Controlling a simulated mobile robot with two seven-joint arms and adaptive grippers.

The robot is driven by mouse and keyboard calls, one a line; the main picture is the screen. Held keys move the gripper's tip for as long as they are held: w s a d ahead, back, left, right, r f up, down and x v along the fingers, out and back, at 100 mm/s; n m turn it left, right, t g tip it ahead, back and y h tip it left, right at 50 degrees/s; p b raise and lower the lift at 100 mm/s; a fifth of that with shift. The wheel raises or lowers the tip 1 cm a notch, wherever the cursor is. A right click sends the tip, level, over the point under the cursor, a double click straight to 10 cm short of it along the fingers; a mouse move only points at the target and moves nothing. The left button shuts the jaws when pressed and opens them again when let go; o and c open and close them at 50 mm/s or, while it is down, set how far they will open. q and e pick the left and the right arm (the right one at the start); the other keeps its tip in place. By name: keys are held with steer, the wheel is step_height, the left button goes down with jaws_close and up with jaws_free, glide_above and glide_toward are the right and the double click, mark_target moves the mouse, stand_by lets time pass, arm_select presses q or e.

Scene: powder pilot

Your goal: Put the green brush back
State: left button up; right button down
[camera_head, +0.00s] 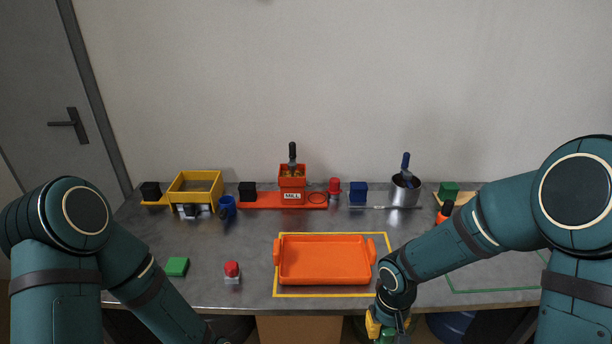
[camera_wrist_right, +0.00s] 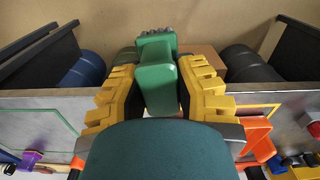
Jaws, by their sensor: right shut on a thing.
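A green thing, which I take to be the green brush, is held in my right gripper, and it shows best in the right wrist view (camera_wrist_right: 157,75). The yellow fingers of my right gripper (camera_head: 388,326) press on it from both sides. A small grey tufted end shows at its far tip in that view. In the head view the gripper is low, at the table's front edge, and only a little green shows below it. My left arm comes in from the left, but its gripper is out of the picture.
An orange tray (camera_head: 325,282) lies inside a yellow outline on the grey table. A green block (camera_head: 177,267) and a red-topped item (camera_head: 232,270) lie left. A red mill (camera_head: 292,184), yellow box (camera_head: 180,203) and metal pot (camera_head: 405,196) stand behind. A green outline (camera_head: 495,290) is right.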

arm_select(q)
steer(key=f+n, duration=0.1)
steer(key=s+f+n, duration=0.1)
steer(key=n, duration=0.1)
steer(key=shift+s+a, duration=0.25)
arm_select(e)
steer(key=shift+w+d+f+m, duration=0.2)
steer(key=shift+w+d+m, duration=0.2)
steer(key=shift+m, duration=0.3)
